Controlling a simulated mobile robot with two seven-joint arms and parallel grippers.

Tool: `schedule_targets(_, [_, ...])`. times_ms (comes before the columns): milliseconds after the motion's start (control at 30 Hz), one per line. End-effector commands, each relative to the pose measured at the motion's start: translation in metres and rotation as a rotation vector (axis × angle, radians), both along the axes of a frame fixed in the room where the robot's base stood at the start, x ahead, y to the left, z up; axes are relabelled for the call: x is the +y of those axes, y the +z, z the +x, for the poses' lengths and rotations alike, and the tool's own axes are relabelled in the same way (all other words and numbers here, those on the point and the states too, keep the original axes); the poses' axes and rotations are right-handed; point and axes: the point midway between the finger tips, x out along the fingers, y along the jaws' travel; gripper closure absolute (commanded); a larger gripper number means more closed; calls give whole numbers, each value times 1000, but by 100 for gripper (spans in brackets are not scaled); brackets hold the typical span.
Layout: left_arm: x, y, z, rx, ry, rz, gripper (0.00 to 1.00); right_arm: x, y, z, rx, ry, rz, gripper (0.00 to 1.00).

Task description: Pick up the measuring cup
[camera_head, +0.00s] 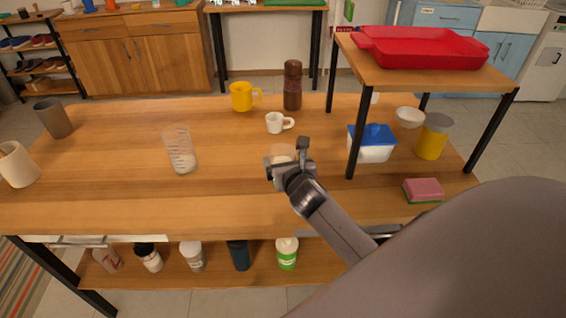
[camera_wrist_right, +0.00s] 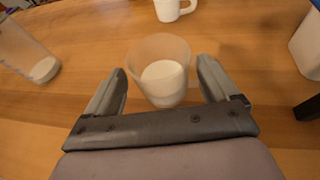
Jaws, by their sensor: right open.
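A small translucent cup (camera_wrist_right: 158,52) with white contents stands upright on the table. In the wrist view it is between the fingers of my right gripper (camera_wrist_right: 162,72), which is open around its near side. No grip on it shows. In the head view my right gripper (camera_head: 286,158) partly hides this cup (camera_head: 281,149). A taller clear cup with measuring marks (camera_head: 179,142) and something white at its bottom stands apart to the left. It also shows at the left of the wrist view (camera_wrist_right: 22,48). My left gripper is not in view.
A white mug (camera_head: 275,123), a yellow mug (camera_head: 241,97) and a brown grinder (camera_head: 292,86) stand behind. A raised shelf with a red tray (camera_head: 420,50) is on the right, with a blue-lidded box (camera_head: 371,153) beneath. A pink sponge (camera_head: 425,188) lies front right.

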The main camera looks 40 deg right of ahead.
Motion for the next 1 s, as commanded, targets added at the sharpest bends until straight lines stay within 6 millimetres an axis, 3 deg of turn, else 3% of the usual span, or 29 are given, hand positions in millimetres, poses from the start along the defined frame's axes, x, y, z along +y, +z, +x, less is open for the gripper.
schedule_targets(133, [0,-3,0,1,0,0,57,-3,-5,11,1,1,0,13])
schedule_targets(433, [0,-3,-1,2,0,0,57,-4,-5,13,0,1,0,13])
schedule_targets(500, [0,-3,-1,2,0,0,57,-4,-5,13,1,1,1,35])
schedule_targets(600, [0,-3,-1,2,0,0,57,-4,-6,13,1,1,1,62])
schedule_targets(1000, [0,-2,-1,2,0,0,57,-4,-2,13,-2,2,0,62])
